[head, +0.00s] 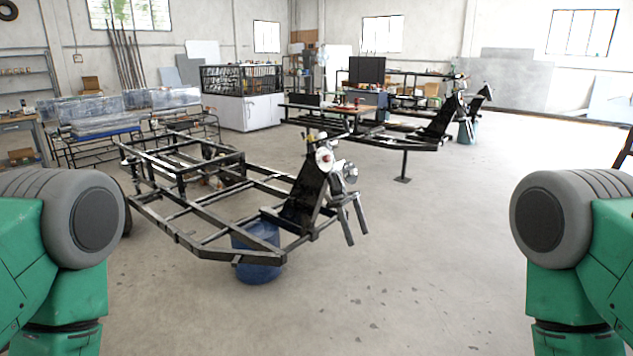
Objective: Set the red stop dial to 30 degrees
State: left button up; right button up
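A black metal frame (205,235) stands on the floor ahead of me, with a black upright plate (303,190) at its right end. A round white disc (324,158) with a small reddish mark is mounted near the top of this plate. A second round grey part (350,173) sits just right of it. I cannot tell whether either is the stop dial, and no angle marks are readable. Only my green and grey arm links show at the left and right edges. Both grippers are out of view, and the frame is well beyond my arms.
A blue drum (257,252) stands under the frame's front. A second black frame (370,130) stands farther back. A white cabinet (243,110) and a rack with wrapped sheets (90,125) are behind at left. The concrete floor in front and to the right is clear.

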aim_at(327, 158)
jog(key=i+j, duration=0.15)
jog(key=i, duration=0.4)
jog(key=i+j, duration=0.1)
jog(key=i, duration=0.45)
jog(key=i+j+z, duration=0.1)
jog(key=i, duration=0.45)
